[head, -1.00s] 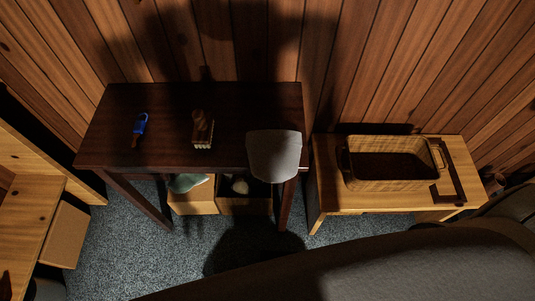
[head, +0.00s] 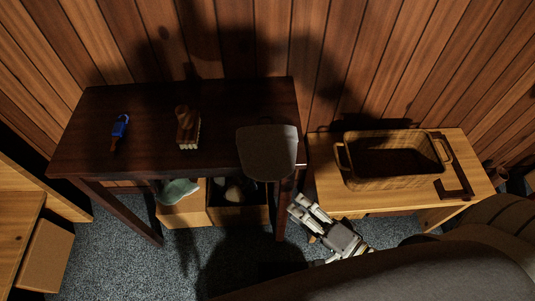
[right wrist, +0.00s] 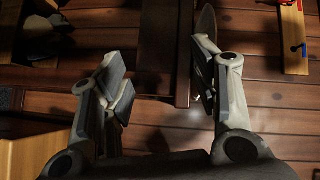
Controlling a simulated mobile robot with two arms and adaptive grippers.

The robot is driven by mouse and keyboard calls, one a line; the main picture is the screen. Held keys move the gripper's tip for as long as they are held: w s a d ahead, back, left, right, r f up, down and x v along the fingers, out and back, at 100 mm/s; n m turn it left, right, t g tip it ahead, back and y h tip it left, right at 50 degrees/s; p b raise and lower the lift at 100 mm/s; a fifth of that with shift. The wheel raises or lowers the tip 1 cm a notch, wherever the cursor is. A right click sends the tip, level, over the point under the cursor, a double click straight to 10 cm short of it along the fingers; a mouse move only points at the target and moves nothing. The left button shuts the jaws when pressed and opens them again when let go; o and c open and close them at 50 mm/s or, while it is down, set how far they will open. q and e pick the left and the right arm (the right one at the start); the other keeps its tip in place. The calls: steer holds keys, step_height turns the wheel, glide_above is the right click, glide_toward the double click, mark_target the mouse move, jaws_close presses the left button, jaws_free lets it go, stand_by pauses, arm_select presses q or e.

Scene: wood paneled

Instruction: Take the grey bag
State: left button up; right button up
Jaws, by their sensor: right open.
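The grey bag (head: 267,150) is a rounded grey shape at the right front corner of the dark table (head: 150,150), overlapping its front edge in the head view. My right gripper (head: 298,203) is below and right of the bag, in front of the gap between the two tables. It is open and apart from the bag. In the right wrist view its two fingers (right wrist: 158,62) stand wide apart with nothing held between them. A thin grey edge behind the right finger there may be the bag, but I cannot tell. My left gripper is not in view.
A blue-ended tool (head: 120,130) and a brush (head: 188,130) lie on the dark table. Two boxes (head: 183,213) stand beneath it. A wicker basket (head: 395,182) is on the light wooden table (head: 325,192) at right. Blue-grey carpet lies in front.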

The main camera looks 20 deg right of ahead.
steer(key=m+t+y, duration=0.1)
steer(key=m, duration=0.1)
glide_toward(271, 181)
steer(key=a, duration=0.1)
steer(key=x, duration=0.6)
steer(key=shift+d+f, duration=0.15)
steer(key=shift+f, duration=0.05)
steer(key=shift+d+p+x, duration=0.15)
steer(key=shift+p+x, duration=0.1)
steer(key=shift+x, duration=1.15)
steer(key=shift+d+p+x, duration=0.1)
steer(key=shift+p+x, duration=0.1)
steer(key=shift+x, duration=1.15)
steer(key=shift+w+r, duration=0.1)
steer(key=shift+w, duration=0.05)
steer(key=c, duration=1.1)
